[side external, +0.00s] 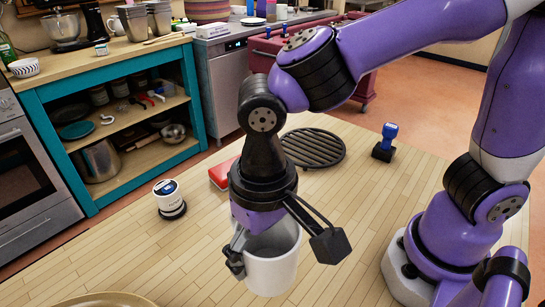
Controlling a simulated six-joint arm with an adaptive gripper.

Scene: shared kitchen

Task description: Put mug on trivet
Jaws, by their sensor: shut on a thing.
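A white mug (272,270) is upright under my gripper (287,256) in the foreground. My gripper is shut on the mug, with one finger at its left side and the other finger out to the right. I cannot tell whether the mug's base touches the wooden table. The trivet (314,148), a round dark slatted disc, lies flat on the table behind my gripper. Nothing is on it. The mug and trivet are well apart.
A red box (221,173) lies behind my wrist, left of the trivet. A blue-handled stamp (386,142) stands right of the trivet. A rounded wooden edge (105,299) shows at the bottom left.

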